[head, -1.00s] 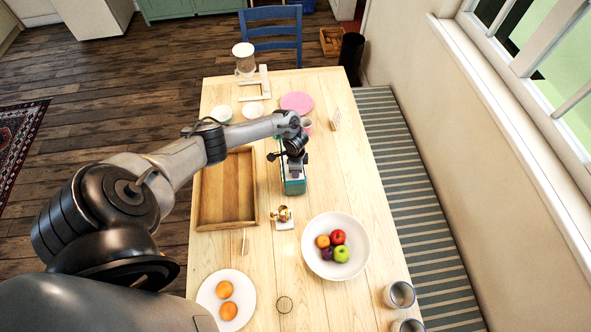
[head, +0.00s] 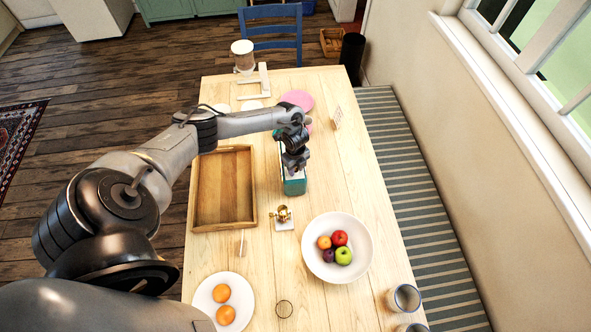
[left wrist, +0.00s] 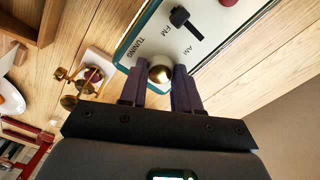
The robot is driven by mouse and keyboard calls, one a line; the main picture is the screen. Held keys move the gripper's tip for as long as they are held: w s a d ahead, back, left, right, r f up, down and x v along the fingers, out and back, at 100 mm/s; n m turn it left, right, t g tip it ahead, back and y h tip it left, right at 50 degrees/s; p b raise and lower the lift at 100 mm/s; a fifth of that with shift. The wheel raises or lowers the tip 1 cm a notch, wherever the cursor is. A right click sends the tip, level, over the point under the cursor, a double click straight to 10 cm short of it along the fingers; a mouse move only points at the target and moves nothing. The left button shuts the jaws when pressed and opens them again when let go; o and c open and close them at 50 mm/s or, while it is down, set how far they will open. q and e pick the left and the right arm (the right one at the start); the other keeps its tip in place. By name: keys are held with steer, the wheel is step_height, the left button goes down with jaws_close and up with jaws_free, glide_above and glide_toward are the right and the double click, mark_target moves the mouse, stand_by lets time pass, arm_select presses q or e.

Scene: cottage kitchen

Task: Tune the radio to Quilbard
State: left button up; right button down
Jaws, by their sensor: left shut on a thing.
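The radio (head: 295,187) is a teal-edged box with a pale top, standing on the table right of the wooden tray and mostly hidden under my left arm in the head view. In the left wrist view its pale panel (left wrist: 208,43) shows the words TUNING, FM and AM, a black switch (left wrist: 181,17) and part of a red knob. My left gripper (left wrist: 161,84) is shut on the round metallic tuning knob (left wrist: 160,72), one finger on each side. No station name or dial pointer is readable.
A wooden tray (head: 224,208) lies left of the radio. A small brass object on a white base (head: 284,217) stands close in front of it. A fruit bowl (head: 319,267), a plate of oranges (head: 206,307) and metal cups (head: 403,298) are nearer. Pink plates (head: 297,98) lie behind.

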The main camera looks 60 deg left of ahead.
mark_target(296, 170)
arm_select(q)
steer(key=m+b, duration=0.3)
steer(key=m, duration=0.3)
steer(key=shift+f+b, duration=0.2)
steer(key=shift+b, duration=0.1)
steer(key=m+b, duration=0.3)
steer(key=m, duration=0.2)
steer(key=shift+r, duration=0.1)
steer(key=shift+m, duration=0.4)
steer(key=o, duration=1.1)
steer(key=shift+r, duration=0.1)
steer(key=shift+r+p, duration=0.4)
steer(key=shift+r, duration=5)
